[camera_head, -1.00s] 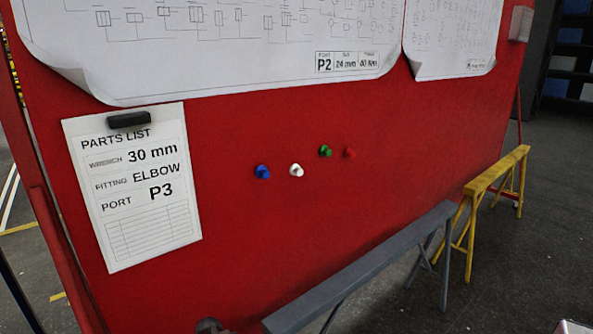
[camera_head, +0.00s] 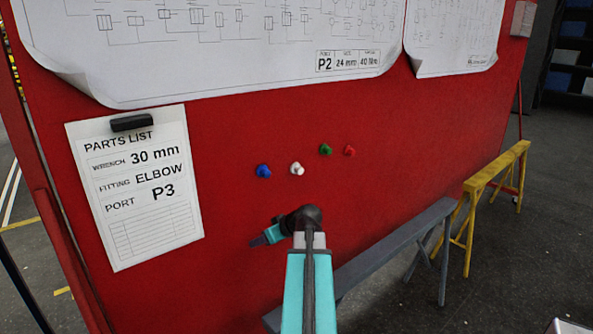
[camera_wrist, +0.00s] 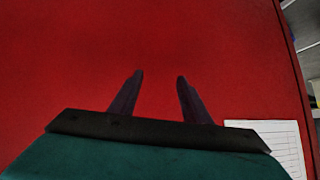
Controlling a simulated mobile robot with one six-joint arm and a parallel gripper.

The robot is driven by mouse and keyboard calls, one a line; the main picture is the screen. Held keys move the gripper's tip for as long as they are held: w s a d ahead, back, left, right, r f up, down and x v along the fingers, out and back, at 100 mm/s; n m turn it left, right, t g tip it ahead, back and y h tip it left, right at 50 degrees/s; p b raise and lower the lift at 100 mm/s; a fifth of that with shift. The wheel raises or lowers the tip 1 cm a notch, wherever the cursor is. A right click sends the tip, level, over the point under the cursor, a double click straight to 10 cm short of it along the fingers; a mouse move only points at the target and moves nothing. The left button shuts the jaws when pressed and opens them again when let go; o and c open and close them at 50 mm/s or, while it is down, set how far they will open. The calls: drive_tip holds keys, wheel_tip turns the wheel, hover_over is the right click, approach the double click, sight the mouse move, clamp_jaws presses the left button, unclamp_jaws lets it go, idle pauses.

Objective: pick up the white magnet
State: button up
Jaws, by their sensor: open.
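The white magnet (camera_head: 297,168) is on the red board (camera_head: 240,230), just right of the blue magnet (camera_head: 263,171) and left of the green magnet (camera_head: 326,149) and the red magnet (camera_head: 349,151). My gripper (camera_head: 252,242) is below and left of the white magnet in the head view, apart from it. In the wrist view my gripper (camera_wrist: 160,75) shows two dark fingers spread apart with nothing between them. The board's bare red surface fills most of that view, and no magnet shows there.
A parts list sheet (camera_head: 140,205) hangs at the left under a black magnet (camera_head: 132,122); its corner (camera_wrist: 270,135) shows in the wrist view. Large drawings (camera_head: 220,60) cover the board's top. A grey trestle (camera_head: 385,245) and a yellow trestle (camera_head: 497,170) stand in front at the right.

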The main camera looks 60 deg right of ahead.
drive_tip(key=s+d+r+h, duration=0.1)
drive_tip(key=s+d+r, duration=0.3)
drive_tip(key=r, duration=0.3)
drive_tip(key=s+d+r+t+h+p, duration=0.1)
drive_tip(key=s+d+r, duration=0.3)
drive_tip(key=r, duration=0.4)
drive_tip(key=s+d+r+t+h, duration=0.1)
drive_tip(key=s+d+r+h, duration=0.2)
drive_tip(key=s+d+r, duration=0.2)
wheel_tip(320, 180, up, 4)
drive_tip(key=shift+s+f+n, duration=0.25)
drive_tip(key=shift+s+n, duration=0.05)
drive_tip(key=shift+s, duration=0.45)
drive_tip(key=shift+t, duration=0.3)
drive_tip(key=p, duration=0.2)
approach(298, 169)
drive_tip(key=x, duration=0.3)
drive_tip(key=shift+d+f, duration=0.1)
drive_tip(key=shift+f, duration=0.25)
drive_tip(key=shift+w, duration=0.1)
